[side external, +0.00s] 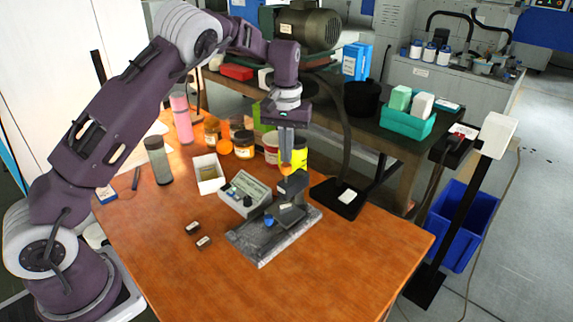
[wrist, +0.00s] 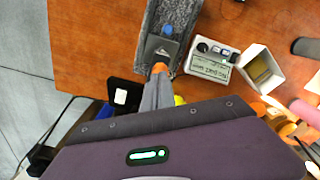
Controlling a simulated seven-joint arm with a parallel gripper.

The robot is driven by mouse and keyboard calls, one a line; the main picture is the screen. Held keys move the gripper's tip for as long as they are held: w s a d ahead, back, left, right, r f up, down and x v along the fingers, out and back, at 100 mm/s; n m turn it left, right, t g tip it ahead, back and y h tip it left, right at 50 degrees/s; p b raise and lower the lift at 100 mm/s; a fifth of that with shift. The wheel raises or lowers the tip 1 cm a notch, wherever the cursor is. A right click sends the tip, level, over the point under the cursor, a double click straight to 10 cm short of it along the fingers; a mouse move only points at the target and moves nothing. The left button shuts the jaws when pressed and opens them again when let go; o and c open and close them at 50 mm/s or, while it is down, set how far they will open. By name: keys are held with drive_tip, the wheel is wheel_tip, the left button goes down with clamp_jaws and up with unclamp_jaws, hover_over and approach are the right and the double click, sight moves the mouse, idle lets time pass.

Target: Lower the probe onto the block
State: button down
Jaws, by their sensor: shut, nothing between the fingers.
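A dark measuring stand (side external: 292,190) stands on a grey stone plate (side external: 266,248) on the bench. A blue knob or lever (side external: 268,219) sits low at its front; it also shows in the wrist view (wrist: 167,29). The probe tip and a block under it cannot be made out. My gripper (side external: 286,170) points down with orange fingertips together, empty, close above the stand's top. In the wrist view the fingertips (wrist: 160,67) appear beside the stand's dark head (wrist: 161,48); whether they touch is unclear.
A grey display box (side external: 244,194) stands left of the stand, with a white open box (side external: 209,174) behind it. Jars (side external: 243,145) stand behind. The bench's front right is clear.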

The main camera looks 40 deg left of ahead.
drive_tip(key=shift+f, duration=0.95)
drive_tip(key=shift+r, duration=3.55)
drive_tip(key=s+d+r+m+t+h, duration=0.1)
drive_tip(key=s+d+r+t, duration=0.15)
drive_tip(key=s+r, duration=0.6)
drive_tip(key=s+d+r+m+t, duration=0.1)
drive_tip(key=s+d+r+m, duration=0.15)
drive_tip(key=s+r, duration=0.6)
drive_tip(key=s+d+f+m+t, duration=0.1)
drive_tip(key=s+f, duration=0.2)
drive_tip(key=s, duration=0.6)
drive_tip(key=s+d+f+m+t+y, duration=0.1)
drive_tip(key=s+f, duration=0.3)
drive_tip(key=s, duration=0.5)
drive_tip(key=shift+s+d+f, duration=0.15)
drive_tip(key=shift+s+d, duration=0.05)
drive_tip(key=shift+d, duration=0.1)
